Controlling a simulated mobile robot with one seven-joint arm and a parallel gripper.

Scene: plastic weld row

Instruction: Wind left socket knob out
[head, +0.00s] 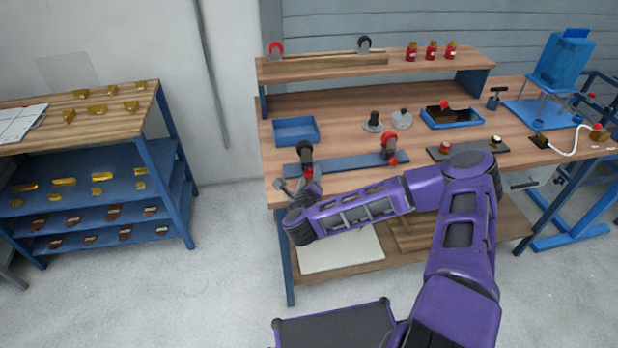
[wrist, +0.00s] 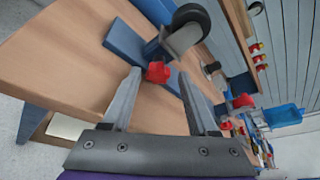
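The left socket (head: 304,155) stands at the left end of a blue rail (head: 345,165) near the bench's front edge, with a black wheel on top. Its red knob (head: 309,173) faces the front; it also shows in the wrist view (wrist: 157,72), with the black wheel (wrist: 191,22) above. My gripper (head: 292,186) is at the bench's front left edge, close to the knob. In the wrist view my gripper (wrist: 160,77) is open, and the knob appears between the fingertips, nearer the left one. I cannot tell whether the fingers reach around it.
The right socket (head: 389,148) with red parts stands at the rail's other end. A blue tray (head: 296,131) lies behind the rail. Round metal pieces (head: 373,123) and a dark-filled blue tray (head: 452,117) sit further right. A shelf (head: 375,64) runs along the back.

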